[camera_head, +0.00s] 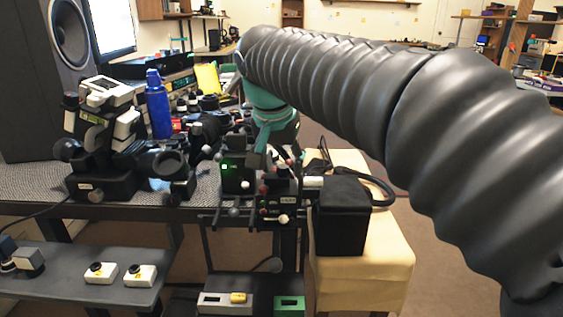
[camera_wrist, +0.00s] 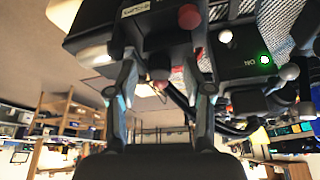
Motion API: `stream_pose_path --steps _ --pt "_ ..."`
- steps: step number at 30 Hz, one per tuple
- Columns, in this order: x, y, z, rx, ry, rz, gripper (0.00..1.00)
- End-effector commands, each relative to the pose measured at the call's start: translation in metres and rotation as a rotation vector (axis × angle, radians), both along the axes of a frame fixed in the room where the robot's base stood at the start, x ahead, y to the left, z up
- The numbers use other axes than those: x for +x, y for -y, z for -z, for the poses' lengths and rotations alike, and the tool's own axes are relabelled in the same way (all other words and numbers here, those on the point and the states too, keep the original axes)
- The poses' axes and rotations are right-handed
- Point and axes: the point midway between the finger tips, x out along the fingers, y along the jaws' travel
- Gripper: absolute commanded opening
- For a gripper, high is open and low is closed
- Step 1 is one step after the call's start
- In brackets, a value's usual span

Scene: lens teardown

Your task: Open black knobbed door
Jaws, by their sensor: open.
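In the wrist view, which looks upside down, my gripper (camera_wrist: 165,84) is open, one finger on each side. A dark rounded knob (camera_wrist: 159,75) shows between the fingers, apart from them as far as I can tell. It hangs in front of a dark device (camera_wrist: 150,30) with a label and a red knob (camera_wrist: 189,17). In the head view, the small black device with red and white knobs (camera_head: 270,212) stands at the table edge, below my teal wrist. The fingertips and the door's outline are hard to make out there.
A black box with a green light (camera_head: 236,172) stands just left of the knobbed device. A black cube (camera_head: 342,215) sits on a yellow-covered stand (camera_head: 385,262) at right. A blue bottle (camera_head: 157,105) and a microscope-like instrument (camera_head: 100,135) crowd the table's left.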

Motion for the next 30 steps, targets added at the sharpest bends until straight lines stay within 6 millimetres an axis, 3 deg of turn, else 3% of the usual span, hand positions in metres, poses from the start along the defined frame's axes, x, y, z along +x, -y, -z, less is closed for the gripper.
stream_pose_path --steps 5,11,12,23,30 --pt "0.0 0.0 0.0 0.0 0.0 0.0 0.51" --pt "0.0 0.0 0.0 0.0 0.0 0.0 0.03" --pt "0.0 0.0 0.0 0.0 0.0 0.0 0.0" --pt "0.0 -0.004 -0.002 -0.04 -0.002 -0.004 0.0" --pt "0.0 -0.012 -0.006 -0.178 -0.007 -0.005 0.0"
